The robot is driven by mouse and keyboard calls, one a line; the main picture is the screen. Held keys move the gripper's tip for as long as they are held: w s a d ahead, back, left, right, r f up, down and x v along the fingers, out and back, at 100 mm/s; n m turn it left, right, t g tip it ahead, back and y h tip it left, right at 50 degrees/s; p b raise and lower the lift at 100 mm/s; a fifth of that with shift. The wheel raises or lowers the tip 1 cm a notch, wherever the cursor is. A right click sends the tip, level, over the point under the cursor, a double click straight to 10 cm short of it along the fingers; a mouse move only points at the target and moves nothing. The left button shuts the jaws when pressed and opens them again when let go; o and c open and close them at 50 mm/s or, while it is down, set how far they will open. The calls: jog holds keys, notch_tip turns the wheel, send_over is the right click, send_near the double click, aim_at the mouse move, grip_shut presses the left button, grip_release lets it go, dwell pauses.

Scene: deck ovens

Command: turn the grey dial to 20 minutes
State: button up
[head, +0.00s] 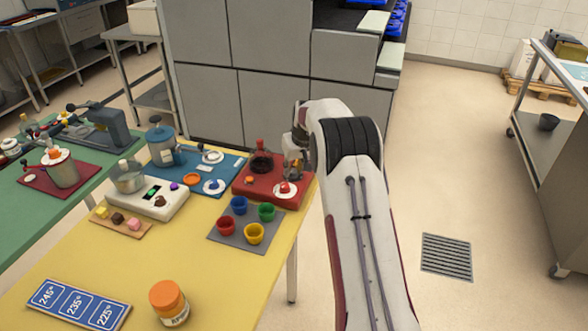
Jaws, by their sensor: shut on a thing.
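My gripper (293,172) points down at the right back part of the red board (244,193), at the table's right edge. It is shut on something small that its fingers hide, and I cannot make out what. A small grey knob on a white round plate (211,156) stands on the blue board (228,167), well left of my gripper. A red knob on a white round plate (284,188) is just in front of my gripper. I cannot read any minute marks, and cannot tell whether a grey dial lies under my fingers.
A dark flask-like thing with a red top (261,160) stands close left of my gripper. Several coloured cups stand on a grey mat (219,237) in front. An orange-lidded jar (169,302) is at the near side. Grey cabinets (268,103) stand behind the table.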

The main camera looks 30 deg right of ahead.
jog(key=shift+m, duration=0.3)
jog(key=shift+w+a+m+g+h, duration=0.15)
jog(key=shift+m+h, duration=0.25)
jog(key=shift+m, duration=0.6)
jog(key=shift+s+a+m+g+h, duration=0.15)
jog(key=shift+m+h, duration=0.25)
jog(key=shift+m, duration=0.6)
jog(key=shift+w+m+g+h, duration=0.1)
jog(key=shift+m+g+h, duration=0.25)
jog(key=shift+m, duration=0.8)
jog(key=shift+w+m+g+h, duration=0.15)
jog(key=shift+m+h, duration=0.3)
jog(key=shift+m, duration=1)
jog(key=o, duration=1.1)
jog(key=shift+s, duration=0.1)
jog(key=shift+r, duration=0.1)
